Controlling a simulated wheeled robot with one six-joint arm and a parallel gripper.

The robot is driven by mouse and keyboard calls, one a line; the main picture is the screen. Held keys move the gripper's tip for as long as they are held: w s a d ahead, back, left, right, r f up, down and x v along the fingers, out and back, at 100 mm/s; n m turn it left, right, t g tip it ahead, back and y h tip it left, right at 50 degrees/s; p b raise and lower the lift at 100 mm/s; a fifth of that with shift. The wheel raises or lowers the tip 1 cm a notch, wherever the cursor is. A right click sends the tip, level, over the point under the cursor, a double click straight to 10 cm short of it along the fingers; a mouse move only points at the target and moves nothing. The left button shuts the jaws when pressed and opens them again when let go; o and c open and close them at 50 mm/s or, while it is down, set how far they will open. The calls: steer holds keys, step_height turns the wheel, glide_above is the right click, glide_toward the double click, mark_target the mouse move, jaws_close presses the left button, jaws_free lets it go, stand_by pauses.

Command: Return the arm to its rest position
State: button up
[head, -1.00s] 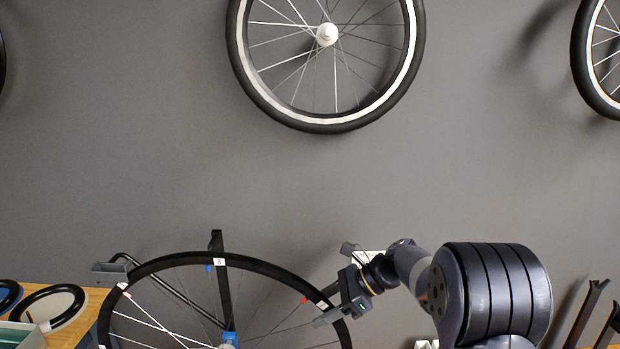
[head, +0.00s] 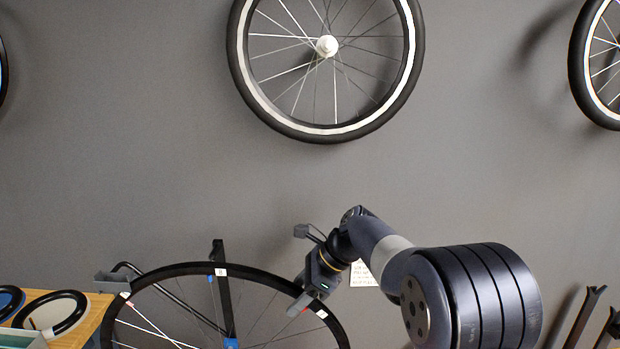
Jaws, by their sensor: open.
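My arm reaches in from the lower right of the head view, and my gripper (head: 300,304) is at its end, in front of the upper right of a wheel's rim. Its jaws are open and small in the picture, and I see nothing held in them. The black-rimmed wheel (head: 175,271) stands upright at the bottom, its lower part cut off by the frame. I cannot tell whether the gripper touches the rim or is apart from it.
A dark upright post (head: 222,285) and a grey holder (head: 112,282) stand by the wheel. A wooden bench (head: 92,318) with black rings is at lower left. A wheel (head: 327,134) hangs on the grey wall, another at the right edge. Dark prongs (head: 590,305) rise at lower right. The wall's middle is clear.

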step_height(320, 180, up, 8)
steer(key=f, duration=0.1)
glide_above(327, 320)
steer(key=w, duration=0.1)
steer(key=x, duration=0.9)
steer(key=shift+a+f, duration=0.3)
steer(key=d+f+y+b, duration=0.1)
steer(key=d+f, duration=0.1)
steer(key=f, duration=0.1)
steer(key=d+f+y+b, duration=0.2)
steer(key=d+f, duration=0.1)
steer(key=shift+d, duration=0.25)
steer(key=shift+d+f+b, duration=0.35)
steer(key=shift+f+b, duration=0.1)
steer(key=shift+b, duration=0.3)
steer(key=d+f+y+b, duration=0.1)
steer(key=f+y+b, duration=0.1)
steer(key=f, duration=0.2)
steer(key=d+f+y+b, duration=0.1)
steer(key=d+f+b, duration=0.1)
steer(key=f+b, duration=0.1)
steer(key=d+f+y+b, duration=0.2)
steer(key=f, duration=0.3)
steer(key=shift+d+f+y+b, duration=0.1)
steer(key=shift+f+y+b, duration=0.05)
steer(key=shift+y+b, duration=0.2)
steer(key=s+d+r+p, duration=0.2)
steer(key=d, duration=0.6)
steer(key=shift+d+r+p, duration=0.2)
steer(key=shift+r+p, duration=0.15)
